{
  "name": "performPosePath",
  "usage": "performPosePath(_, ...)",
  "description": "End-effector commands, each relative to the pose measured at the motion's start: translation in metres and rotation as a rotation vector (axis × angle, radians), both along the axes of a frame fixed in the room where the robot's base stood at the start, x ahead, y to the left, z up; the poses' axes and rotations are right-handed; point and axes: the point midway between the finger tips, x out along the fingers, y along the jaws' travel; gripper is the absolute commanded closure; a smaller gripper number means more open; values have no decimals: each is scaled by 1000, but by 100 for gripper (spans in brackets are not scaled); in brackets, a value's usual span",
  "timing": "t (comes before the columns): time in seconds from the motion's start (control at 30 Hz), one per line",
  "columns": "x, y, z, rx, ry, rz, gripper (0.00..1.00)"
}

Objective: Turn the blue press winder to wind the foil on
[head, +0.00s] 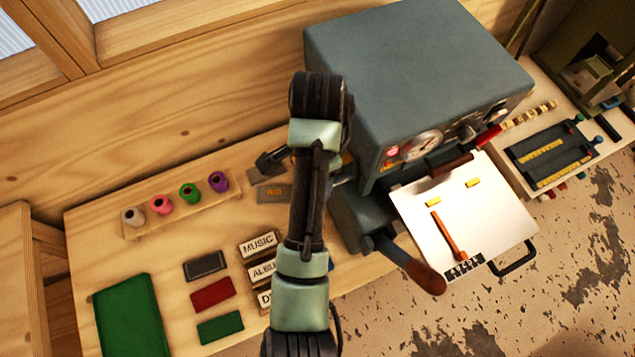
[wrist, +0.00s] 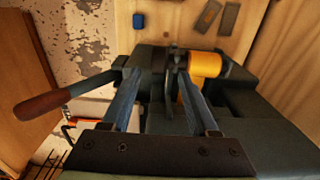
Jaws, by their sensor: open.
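The grey press (head: 410,70) stands on the wooden bench, and its dark body (wrist: 240,120) fills the lower right of the wrist view. My gripper (wrist: 159,78) is open over dark press parts, with one finger on each side; contact cannot be told. I cannot clearly pick out a blue winder on the press. A small blue block (wrist: 139,21) lies on the wood beyond. In the head view my arm hides the gripper and this side of the press.
A lever with a brown handle (head: 426,277) sticks out in front of the press; it shows left in the wrist view (wrist: 42,103). A white plate (head: 470,215) lies before the press. Coloured spools (head: 161,204), pads and labelled blocks (head: 258,246) occupy the bench at left.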

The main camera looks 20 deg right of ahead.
Motion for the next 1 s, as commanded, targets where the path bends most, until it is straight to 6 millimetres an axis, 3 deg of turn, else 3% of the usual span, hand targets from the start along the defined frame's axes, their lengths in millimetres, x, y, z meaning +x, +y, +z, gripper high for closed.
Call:
performPosePath(0.2, -5, 2, -17, 7, 13, -1, 40)
performPosePath(0.5, -4, 4, -58, 9, 14, 3, 40)
performPosePath(0.9, -3, 3, -66, 8, 10, 1, 40)
performPosePath(1.0, -3, 3, -66, 8, 10, 1, 58)
